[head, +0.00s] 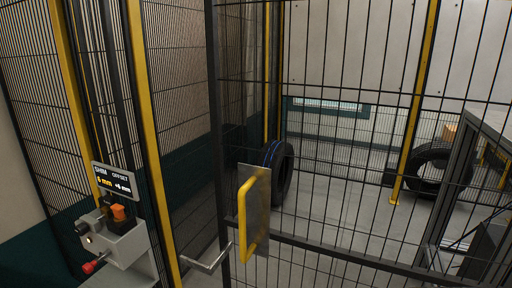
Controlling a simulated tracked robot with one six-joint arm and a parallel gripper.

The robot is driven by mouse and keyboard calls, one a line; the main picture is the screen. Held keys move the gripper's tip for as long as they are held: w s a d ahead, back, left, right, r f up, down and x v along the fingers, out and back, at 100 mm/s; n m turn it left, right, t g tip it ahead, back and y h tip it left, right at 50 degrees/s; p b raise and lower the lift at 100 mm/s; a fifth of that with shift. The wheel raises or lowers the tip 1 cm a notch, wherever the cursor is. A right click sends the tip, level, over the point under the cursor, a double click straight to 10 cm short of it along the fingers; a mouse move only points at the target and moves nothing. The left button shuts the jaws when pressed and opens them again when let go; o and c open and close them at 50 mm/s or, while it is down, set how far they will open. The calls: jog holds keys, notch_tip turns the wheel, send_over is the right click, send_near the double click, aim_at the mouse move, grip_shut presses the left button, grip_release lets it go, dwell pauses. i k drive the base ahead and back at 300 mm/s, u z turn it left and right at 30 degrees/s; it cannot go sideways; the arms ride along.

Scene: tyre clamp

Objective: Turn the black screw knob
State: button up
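A grey box-like device (125,245) stands at the lower left. A small black knob (82,228) sticks out from its left side, near the top; it looks like the black screw knob. A red knob (91,267) on a thin rod sticks out lower on the same side. My gripper is not in view.
A mesh fence with yellow posts (145,130) stands behind the device. A mesh gate has a yellow handle (249,220) on a metal plate, and a grey bar (207,259) is near its lower left. Tyres (283,178) (432,170) stand beyond the mesh on grey floor.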

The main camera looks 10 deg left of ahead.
aim_at(81, 229)
jog(key=z, duration=0.2)
jog(key=k, duration=1.75)
jog(key=u, duration=0.6)
jog(key=i, duration=1)
